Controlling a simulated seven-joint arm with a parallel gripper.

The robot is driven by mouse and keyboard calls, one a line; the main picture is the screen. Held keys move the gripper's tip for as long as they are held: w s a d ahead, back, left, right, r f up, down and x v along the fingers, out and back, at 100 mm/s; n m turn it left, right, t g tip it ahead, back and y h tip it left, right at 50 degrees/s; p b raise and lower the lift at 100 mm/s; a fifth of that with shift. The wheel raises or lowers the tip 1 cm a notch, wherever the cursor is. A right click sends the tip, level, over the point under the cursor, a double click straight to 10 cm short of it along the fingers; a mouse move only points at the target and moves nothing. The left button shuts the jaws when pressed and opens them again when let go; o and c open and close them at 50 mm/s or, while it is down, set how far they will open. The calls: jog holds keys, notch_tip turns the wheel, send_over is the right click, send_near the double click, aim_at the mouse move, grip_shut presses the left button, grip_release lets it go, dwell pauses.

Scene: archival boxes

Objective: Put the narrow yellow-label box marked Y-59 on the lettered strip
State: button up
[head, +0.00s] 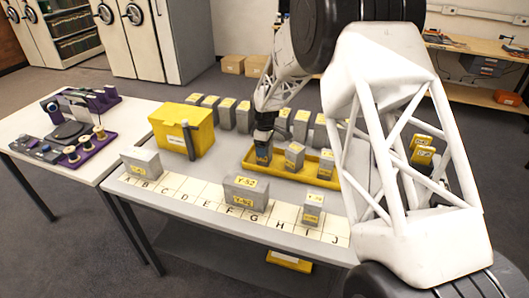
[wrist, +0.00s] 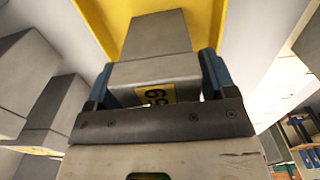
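The narrow grey box with a yellow label (wrist: 150,68) is between my gripper's blue fingers, and its label reads 59 in the wrist view. My gripper (head: 264,146) is at the left part of the yellow tray (head: 250,169), with its fingers against both sides of the box. I cannot tell whether the box touches the tray floor. The box is mostly hidden by the fingers in the head view. The lettered strip (head: 210,195) runs A to J along the table's front edge, with bare stretches around B to D and at J.
On the strip stand a grey box at A (head: 140,163), a wide box marked Y-52 (head: 245,194) near E to G, and a narrow box (head: 312,210) near H and I. Two boxes (head: 294,156) (head: 326,165) share the tray. A yellow bin (head: 180,128) and several grey boxes stand behind.

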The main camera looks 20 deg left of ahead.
jog(key=c, duration=0.7)
jog(key=shift+r, duration=0.15)
jog(key=shift+c, duration=0.2)
jog(key=shift+r, duration=4.9)
